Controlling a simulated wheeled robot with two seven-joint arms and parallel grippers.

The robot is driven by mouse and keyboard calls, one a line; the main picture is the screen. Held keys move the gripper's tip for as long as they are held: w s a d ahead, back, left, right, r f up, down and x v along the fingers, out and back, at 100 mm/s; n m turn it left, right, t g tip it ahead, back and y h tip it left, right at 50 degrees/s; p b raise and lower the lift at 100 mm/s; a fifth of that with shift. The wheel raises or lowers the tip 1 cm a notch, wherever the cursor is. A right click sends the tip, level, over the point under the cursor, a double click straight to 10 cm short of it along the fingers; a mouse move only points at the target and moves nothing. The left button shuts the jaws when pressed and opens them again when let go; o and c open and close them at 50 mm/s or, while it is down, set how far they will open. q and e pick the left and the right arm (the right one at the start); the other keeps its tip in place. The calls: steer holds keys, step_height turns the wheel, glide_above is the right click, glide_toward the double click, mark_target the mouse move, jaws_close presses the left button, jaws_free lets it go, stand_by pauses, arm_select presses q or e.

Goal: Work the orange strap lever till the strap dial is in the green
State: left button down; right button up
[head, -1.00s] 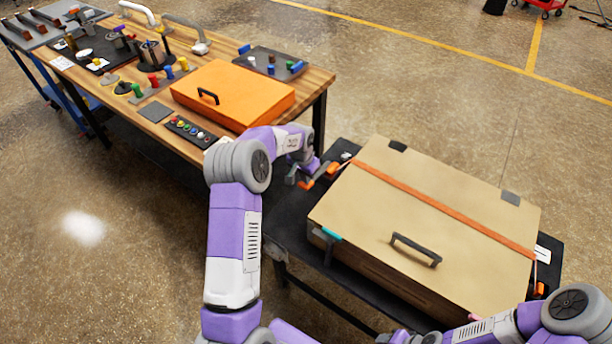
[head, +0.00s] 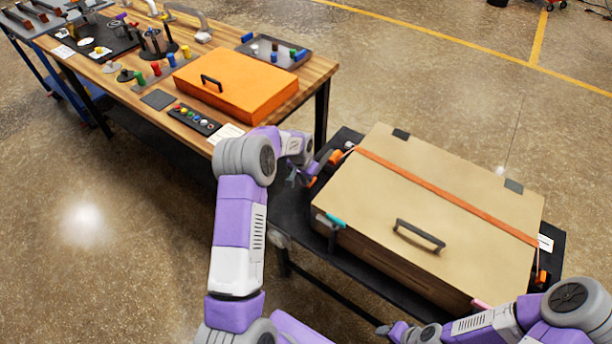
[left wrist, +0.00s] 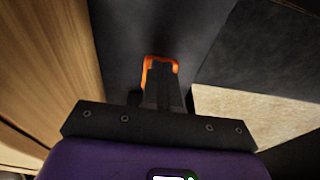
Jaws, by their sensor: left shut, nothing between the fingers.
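An orange strap (head: 440,192) runs across the lid of a tan case (head: 390,205). Orange strap lever parts (head: 336,157) show at the case's far left end, beside my left gripper (head: 308,178). In the left wrist view the shut, empty fingers (left wrist: 163,92) point at an orange U-shaped lever end (left wrist: 160,62), which lies around or just behind their tips. I cannot tell whether they touch. The strap dial's reading cannot be made out; the arm and gripper crowd that corner. My right gripper (head: 385,329) is low near the case's front edge, small and unclear.
The case stands on a dark bench (head: 290,215) with a black handle (head: 419,235) and a teal latch (head: 335,221) in front. A wooden table (head: 150,105) at the left holds an orange box (head: 240,90) and several small parts. Open floor lies behind.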

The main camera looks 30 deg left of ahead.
arm_select(q)
steer(key=shift+s+f, duration=0.15)
steer(key=shift+f, duration=0.15)
stand_by(0.4)
steer(key=s+r+p, duration=0.5)
steer(key=s+r, duration=0.1)
steer(key=r, duration=0.6)
steer(key=shift+s+a, duration=0.2)
steer(key=shift+a, duration=0.05)
steer(key=shift+r, duration=0.1)
